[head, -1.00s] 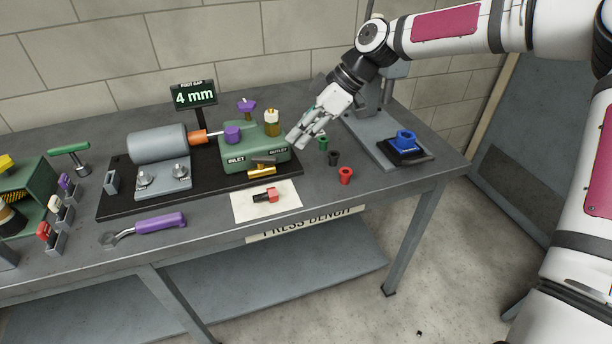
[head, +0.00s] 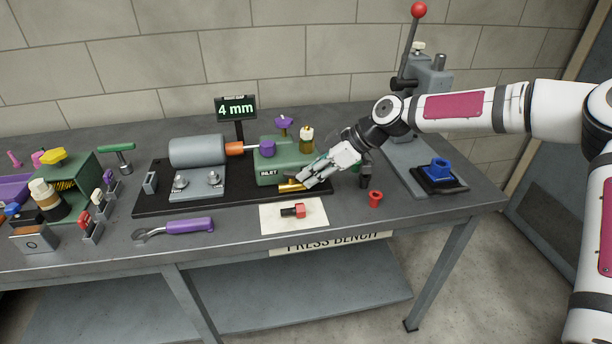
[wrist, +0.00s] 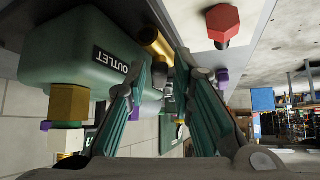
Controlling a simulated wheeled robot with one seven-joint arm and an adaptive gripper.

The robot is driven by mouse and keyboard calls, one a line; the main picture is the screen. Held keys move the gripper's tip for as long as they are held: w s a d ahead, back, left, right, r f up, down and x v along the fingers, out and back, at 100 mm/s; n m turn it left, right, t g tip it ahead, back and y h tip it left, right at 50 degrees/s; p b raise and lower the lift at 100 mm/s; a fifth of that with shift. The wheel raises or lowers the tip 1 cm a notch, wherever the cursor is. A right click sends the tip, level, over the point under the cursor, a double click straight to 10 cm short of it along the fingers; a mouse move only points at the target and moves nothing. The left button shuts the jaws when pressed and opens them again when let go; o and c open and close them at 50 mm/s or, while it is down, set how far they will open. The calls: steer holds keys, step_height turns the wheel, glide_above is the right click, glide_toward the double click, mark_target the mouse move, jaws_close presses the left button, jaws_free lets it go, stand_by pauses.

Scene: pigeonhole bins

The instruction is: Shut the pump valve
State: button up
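The green pump block (head: 270,170), marked INLET, stands on a black base plate; in the wrist view its OUTLET side (wrist: 95,45) fills the upper left. A brass valve (head: 289,187) sits low at the block's front right, its dark handle partly hidden by my fingers. My gripper (head: 308,178) reaches in from the right, fingers beside the valve. In the wrist view my gripper (wrist: 163,62) is open, with a brass piece (wrist: 155,43) beyond and between the fingertips. I cannot tell whether a finger touches it.
A red-headed bolt (head: 296,211) lies on a white card in front of the valve. A red cup (head: 375,199) and a blue part (head: 438,170) are to the right. A purple-handled wrench (head: 180,227) lies front left. A sign (head: 236,108) reads 4 mm.

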steer(key=shift+x, duration=1.05)
jaws_close()
